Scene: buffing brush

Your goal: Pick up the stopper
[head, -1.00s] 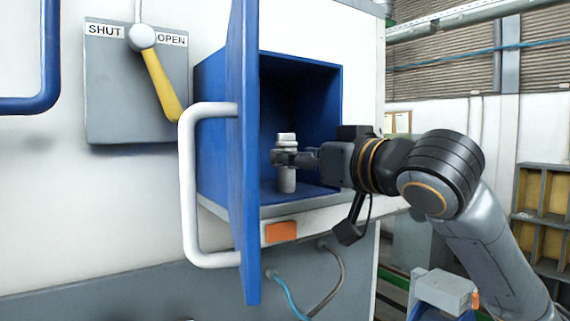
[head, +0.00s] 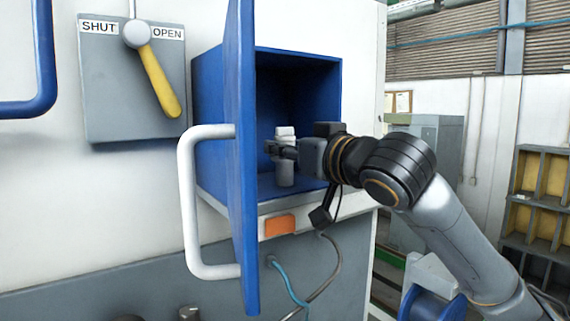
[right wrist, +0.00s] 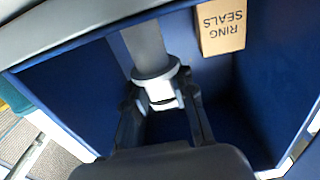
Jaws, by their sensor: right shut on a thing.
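The stopper (head: 285,176) is a grey cylinder with a pale top, upright inside the open blue compartment (head: 310,85). My right gripper (head: 281,150) reaches in from the right and is shut on it just below its top. In the right wrist view the stopper (right wrist: 148,55) shows as a grey shaft with a white collar between the two fingers (right wrist: 161,98). I cannot tell whether its lower end touches the compartment floor. My left gripper is not in view.
The blue door (head: 241,150) with a white handle (head: 187,200) stands open left of the stopper. A cardboard box marked RING SEALS (right wrist: 221,27) is in the compartment. A yellow lever (head: 160,82) is on the wall panel. Shelves (head: 540,205) stand at the right.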

